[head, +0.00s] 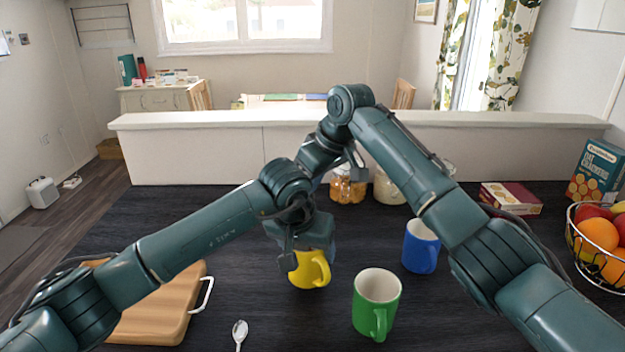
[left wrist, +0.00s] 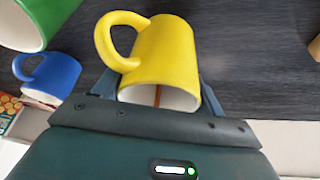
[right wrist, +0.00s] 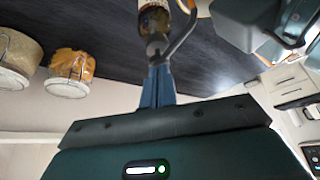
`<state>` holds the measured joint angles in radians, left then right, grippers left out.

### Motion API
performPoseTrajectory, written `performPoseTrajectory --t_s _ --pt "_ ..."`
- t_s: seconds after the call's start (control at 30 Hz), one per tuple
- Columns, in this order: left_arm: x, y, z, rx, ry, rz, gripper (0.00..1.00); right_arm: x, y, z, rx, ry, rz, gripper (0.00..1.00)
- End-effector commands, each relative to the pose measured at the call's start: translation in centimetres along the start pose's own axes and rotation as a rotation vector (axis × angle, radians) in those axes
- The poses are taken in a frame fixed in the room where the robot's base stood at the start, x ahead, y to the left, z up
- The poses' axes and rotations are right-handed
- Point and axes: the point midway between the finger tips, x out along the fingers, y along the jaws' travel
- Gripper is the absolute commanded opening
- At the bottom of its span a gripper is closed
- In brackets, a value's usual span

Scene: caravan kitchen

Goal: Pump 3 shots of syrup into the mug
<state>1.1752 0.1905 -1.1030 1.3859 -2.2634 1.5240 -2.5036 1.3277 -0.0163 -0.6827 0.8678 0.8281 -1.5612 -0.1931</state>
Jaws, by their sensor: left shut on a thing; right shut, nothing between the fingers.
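The yellow mug (head: 306,272) is on or just above the dark counter, with my left gripper (head: 305,243) shut on it. In the left wrist view the mug (left wrist: 165,52) is between the fingers, and a thin brown streak shows inside its rim. The syrup bottle (right wrist: 153,20) with its grey pump head and curved spout shows at the top of the right wrist view; my arms hide it in the head view. My right gripper (right wrist: 157,72) is shut and empty, its fingertips at the pump head; I cannot tell whether they touch.
A green mug (head: 376,300) and a blue mug (head: 421,247) stand right of the yellow one. A cutting board (head: 165,310) and spoon (head: 240,332) lie at the left front. Jars (head: 347,188) stand behind; a fruit basket (head: 600,262) and boxes (head: 510,198) are at the right.

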Motion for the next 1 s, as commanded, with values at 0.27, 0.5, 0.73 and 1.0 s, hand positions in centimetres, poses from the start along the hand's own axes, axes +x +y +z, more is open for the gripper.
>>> performPoseTrajectory --t_s 0.27,0.5,0.73,1.0 --pt "-0.1 0.0 -0.1 0.0 0.002 0.001 0.39 0.8 0.0 0.5 0.002 -0.007 -0.002 0.0" --pt "-0.1 0.0 -0.1 0.0 0.002 0.001 0.39 1.4 0.0 0.8 0.003 -0.011 -0.003 0.0" --pt "0.0 0.0 -0.1 0.0 0.002 0.001 0.39 0.5 0.0 0.3 0.003 -0.01 -0.002 0.0" --pt "-0.1 0.0 -0.1 0.0 0.002 0.001 0.39 -1.7 0.1 -0.7 0.002 -0.006 -0.001 0.0"
